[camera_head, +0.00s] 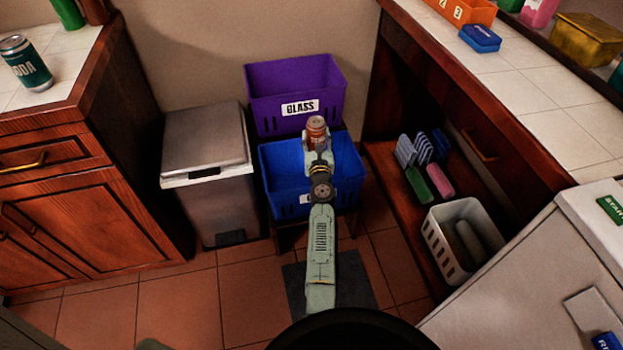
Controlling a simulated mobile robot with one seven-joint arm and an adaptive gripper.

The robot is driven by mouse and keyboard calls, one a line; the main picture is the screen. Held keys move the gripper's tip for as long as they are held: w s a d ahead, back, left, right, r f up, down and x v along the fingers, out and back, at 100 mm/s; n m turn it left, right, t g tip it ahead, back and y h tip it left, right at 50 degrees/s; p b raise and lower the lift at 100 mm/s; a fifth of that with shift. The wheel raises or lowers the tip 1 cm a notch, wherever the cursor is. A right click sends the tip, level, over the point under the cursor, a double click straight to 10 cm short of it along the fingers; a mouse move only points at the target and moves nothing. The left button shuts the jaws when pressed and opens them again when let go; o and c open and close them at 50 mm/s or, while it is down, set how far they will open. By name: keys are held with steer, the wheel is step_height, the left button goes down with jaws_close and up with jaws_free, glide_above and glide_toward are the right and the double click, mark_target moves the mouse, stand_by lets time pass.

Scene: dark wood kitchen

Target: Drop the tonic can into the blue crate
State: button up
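A red-brown can with a silver top (316,127) is at the tip of my gripper (317,147), over the blue crate (278,190). Its label is too small to read, so I cannot confirm that it is the tonic can. My gripper appears shut around the can, which is roughly upright. The blue crate stands on a low dark stand in front of the purple crate. My arm hides part of its inside and its front label. How high the can is above the crate is hard to judge.
The purple crate (295,85), labelled GLASS, stands behind the blue crate. A grey lidded bin (207,165) stands left of it. Counters flank both sides; a green SODA can (24,64) is on the left one. A white basket (444,252) sits low at right.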

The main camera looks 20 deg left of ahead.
step_height(320, 180, down, 6)
steer(key=b, duration=0.6)
steer(key=o, duration=1.3)
steer(key=shift+s, duration=0.1)
steer(key=v, duration=1.2)
